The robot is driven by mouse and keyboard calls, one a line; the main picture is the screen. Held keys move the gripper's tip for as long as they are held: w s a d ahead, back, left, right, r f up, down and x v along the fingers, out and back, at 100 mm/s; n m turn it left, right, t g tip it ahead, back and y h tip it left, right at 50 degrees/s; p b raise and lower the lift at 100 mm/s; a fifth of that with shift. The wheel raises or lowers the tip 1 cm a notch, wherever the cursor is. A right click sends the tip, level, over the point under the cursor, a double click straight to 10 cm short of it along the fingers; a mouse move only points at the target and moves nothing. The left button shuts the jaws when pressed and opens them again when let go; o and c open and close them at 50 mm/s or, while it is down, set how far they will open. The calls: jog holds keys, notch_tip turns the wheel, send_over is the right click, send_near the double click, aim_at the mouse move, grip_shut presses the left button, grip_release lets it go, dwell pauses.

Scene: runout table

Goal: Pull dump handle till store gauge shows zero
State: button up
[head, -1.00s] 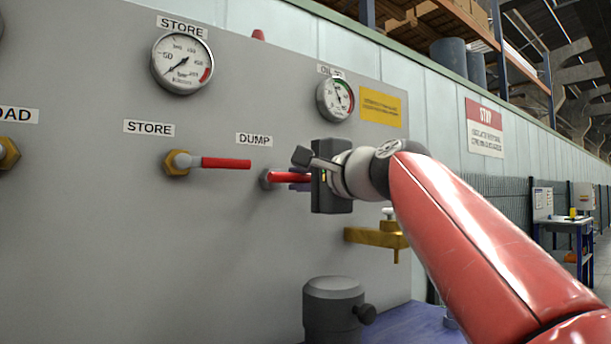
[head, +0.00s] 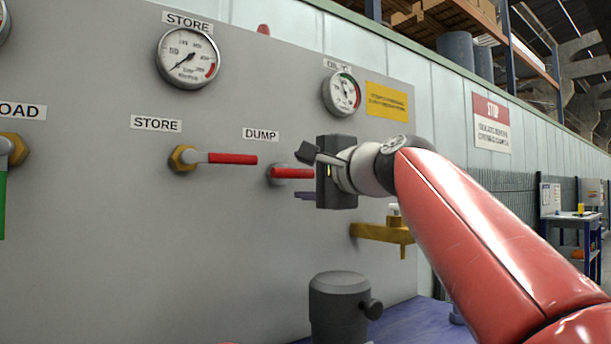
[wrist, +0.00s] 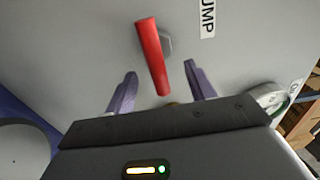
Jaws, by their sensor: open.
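The red DUMP handle (head: 292,173) lies sideways on the grey panel, under its DUMP label, pointing right. My gripper (head: 305,187) is open at the handle's right end, and a purple finger shows below the handle. In the wrist view the red handle (wrist: 153,60) reaches down with its free end between the two spread fingers of my gripper (wrist: 161,83), with gaps on both sides. The STORE gauge (head: 188,58) is at upper left; its needle points to the lower left, near the low end of the scale. Its exact reading is too small to tell.
A STORE valve with a red handle (head: 232,159) is left of DUMP. A green handle (head: 2,205) is cut off at the left edge. A brass tap (head: 382,233) is below my gripper, and a dark grey cylinder (head: 338,305) with a knob stands lower down.

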jog(key=b+v, duration=0.2)
jog(key=v, duration=0.6)
jog(key=shift+s+d, duration=0.25)
